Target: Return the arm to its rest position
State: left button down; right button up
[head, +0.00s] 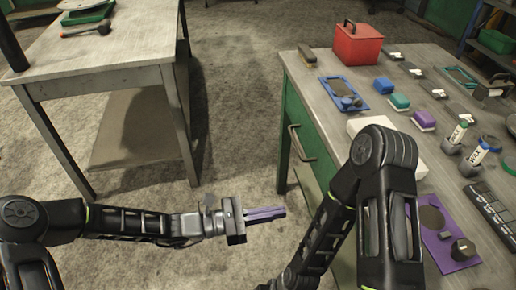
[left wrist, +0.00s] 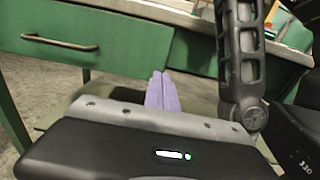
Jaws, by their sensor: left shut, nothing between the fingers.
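My left arm (head: 120,222) comes in from the left in the head view and stretches level across the gap between the tables. My left gripper (head: 268,214) has purple fingers that are shut with nothing between them, above the bare floor. Its purple fingers also show in the left wrist view (left wrist: 161,92), pointing toward the green workbench. My right arm (head: 345,200) is folded upright at the front of the workbench in the head view. Its gripper is out of the picture.
A workbench (head: 310,90) with green drawers stands at the right, holding a red box (head: 357,43), a blue tray (head: 343,93), coloured blocks and bottles. A grey table (head: 110,55) stands at the left. The floor (head: 235,100) between them is clear.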

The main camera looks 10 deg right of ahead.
pick_arm(q)
jog(key=shift+f, duration=0.1)
jog(key=s+a+f+m+g+y+p, duration=0.1)
jog(key=s+a+f+m+y, duration=0.25)
jog(key=f, duration=0.45)
jog(key=s+a+f+m+y, duration=0.3)
jog(key=s+f+y, duration=0.1)
jog(key=f, duration=0.3)
jog(key=s+a+m+t+y+p, duration=0.1)
jog(key=s+a+m+y+p, duration=0.2)
jog(key=a, duration=0.4)
jog(key=s+a+f+m+y+p, duration=0.1)
jog(key=s+a+m+y+p, duration=0.2)
jog(key=s+a+m+p, duration=0.1)
jog(key=a+m+p, duration=0.1)
jog(key=a+m, duration=0.1)
jog(key=a, duration=0.1)
jog(key=shift+a+f+m+t, duration=0.2)
jog(key=shift+m+t, duration=0.15)
jog(key=shift+t, duration=0.05)
